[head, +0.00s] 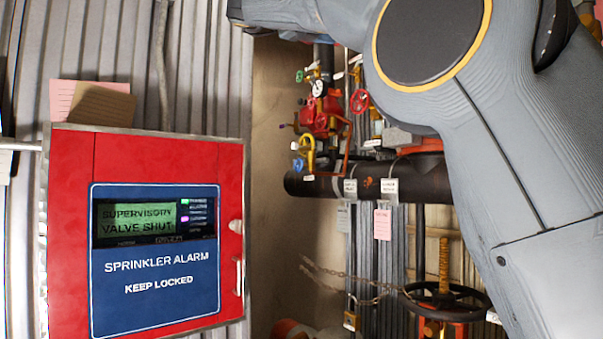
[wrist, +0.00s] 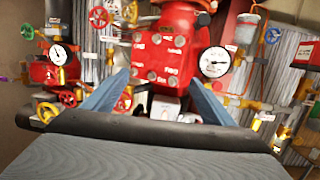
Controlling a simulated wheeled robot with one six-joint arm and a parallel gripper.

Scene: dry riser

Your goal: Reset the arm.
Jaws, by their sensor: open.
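My arm fills the upper right of the head view, with its grey links bent across the top. My gripper is outside the head view. In the wrist view my gripper (wrist: 158,100) shows as two blue-grey fingers spread apart, with nothing between them that I can see held. Beyond the fingers is a red valve body (wrist: 165,55) with bolts. I cannot tell how far it is from the fingertips.
A red sprinkler alarm cabinet (head: 160,155) stands at left, its screen (head: 140,218) reading "SUPERVISORY VALVE SHUT". A black pipe (head: 320,185), a chain (head: 345,285) and a black handwheel (head: 445,300) are at right. Gauges (wrist: 215,62) and small handwheels (wrist: 99,17) crowd the wrist view.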

